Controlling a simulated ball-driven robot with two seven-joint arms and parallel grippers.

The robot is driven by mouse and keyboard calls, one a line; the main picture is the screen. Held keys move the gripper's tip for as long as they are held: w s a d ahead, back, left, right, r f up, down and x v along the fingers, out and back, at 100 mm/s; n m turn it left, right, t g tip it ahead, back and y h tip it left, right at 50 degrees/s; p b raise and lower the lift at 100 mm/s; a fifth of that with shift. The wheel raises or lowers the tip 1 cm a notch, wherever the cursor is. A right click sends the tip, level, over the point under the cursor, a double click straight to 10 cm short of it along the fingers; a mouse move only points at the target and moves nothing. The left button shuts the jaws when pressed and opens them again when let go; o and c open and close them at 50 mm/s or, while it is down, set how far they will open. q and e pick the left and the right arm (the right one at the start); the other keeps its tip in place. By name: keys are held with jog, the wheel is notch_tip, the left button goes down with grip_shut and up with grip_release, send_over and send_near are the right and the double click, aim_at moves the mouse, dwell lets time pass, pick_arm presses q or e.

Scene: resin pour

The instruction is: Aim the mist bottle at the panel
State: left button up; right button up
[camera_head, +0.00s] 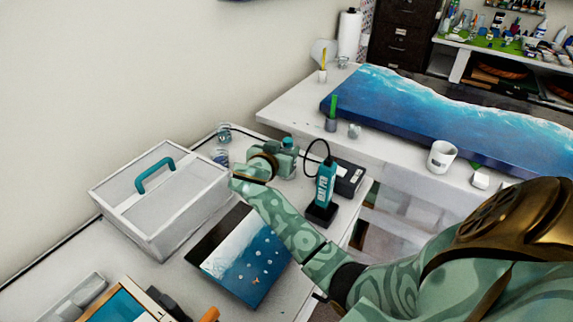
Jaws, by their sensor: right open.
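The panel (242,262), black at one corner with a white and blue wave pattern, lies flat on the near table. My right arm comes in from the lower right and reaches over the table past the panel. My right gripper (287,161) is open at the back of this table, beyond the panel and left of a teal heat pen. A small teal shape (288,143) shows just behind it; I cannot tell whether it is the mist bottle's top. My left gripper is out of view.
A white box (160,198) with a teal handle stands left of the panel. The heat pen (324,187) stands upright right of my gripper. Clear jars (223,134) stand at the back. A white mug (441,157) and a large blue slab (400,112) are on the far table.

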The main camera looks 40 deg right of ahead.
aim_at(290, 142)
jog(key=x, duration=0.7)
jog(key=shift+w+a+b, duration=0.1)
jog(key=shift+a+b, duration=0.05)
jog(key=shift+b, duration=0.2)
